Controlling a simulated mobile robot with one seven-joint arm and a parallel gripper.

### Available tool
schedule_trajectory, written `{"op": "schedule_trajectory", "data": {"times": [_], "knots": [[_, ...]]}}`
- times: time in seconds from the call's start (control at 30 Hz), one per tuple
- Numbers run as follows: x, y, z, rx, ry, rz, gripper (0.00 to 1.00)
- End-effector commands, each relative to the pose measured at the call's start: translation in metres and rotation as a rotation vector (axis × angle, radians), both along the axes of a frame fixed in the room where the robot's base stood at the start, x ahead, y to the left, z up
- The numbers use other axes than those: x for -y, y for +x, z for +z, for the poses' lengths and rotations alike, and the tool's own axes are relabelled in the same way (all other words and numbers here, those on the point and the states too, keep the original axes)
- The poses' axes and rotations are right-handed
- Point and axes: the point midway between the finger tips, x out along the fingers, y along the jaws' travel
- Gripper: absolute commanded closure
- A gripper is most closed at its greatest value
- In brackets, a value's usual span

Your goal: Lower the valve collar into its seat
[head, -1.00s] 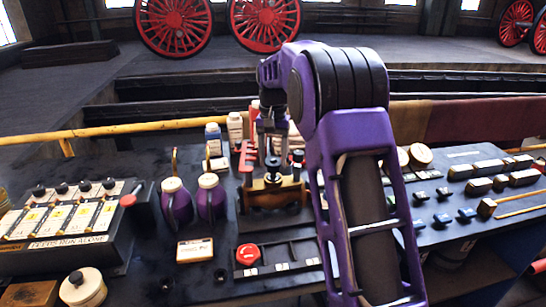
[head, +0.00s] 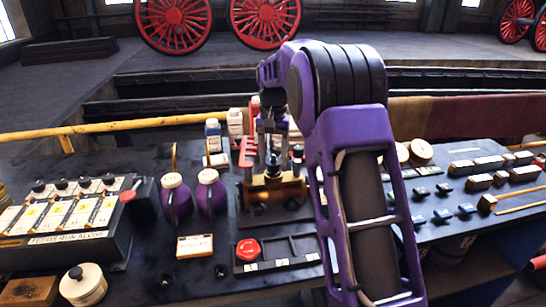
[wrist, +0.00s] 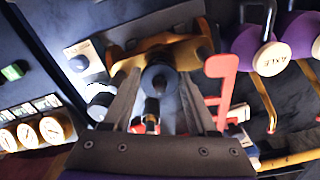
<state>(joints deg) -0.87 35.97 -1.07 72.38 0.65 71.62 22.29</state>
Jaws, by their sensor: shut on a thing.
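My gripper (head: 272,150) reaches down over the brass valve body (head: 290,190) from above. In the wrist view my gripper (wrist: 160,82) has its two grey fingers closed in on a dark round collar (wrist: 158,77) with a short stem. The collar shows in the head view (head: 273,169) as a dark, upright piece at the middle of the valve body. In the wrist view it overlaps the middle of the brass body (wrist: 190,50). Its underside and the seat are hidden, so I cannot tell whether it rests in the seat or sits just above.
A red toothed piece (head: 247,152) stands close left of my gripper. Two purple oil cans (head: 207,198) stand farther left, with bottles (head: 235,124) behind. A red button (head: 247,250) and slotted tray (head: 290,252) lie in front. A black post (head: 298,153) rises at right.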

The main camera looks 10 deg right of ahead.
Motion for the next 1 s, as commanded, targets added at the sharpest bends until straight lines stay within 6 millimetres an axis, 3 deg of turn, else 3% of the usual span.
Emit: {"op": "schedule_trajectory", "data": {"times": [0.67, 0.7, 0.87, 1.0], "knots": [[0.0, -0.0003, -0.0057, 0.0, 0.0, 0.0, 1.0], [0.0, -0.0002, -0.0057, 0.0, 0.0, 0.0, 0.34], [0.0, -0.0002, -0.0057, 0.0, 0.0, 0.0, 0.07], [0.0, -0.0003, -0.0058, 0.0, 0.0, 0.0, 0.07]]}}
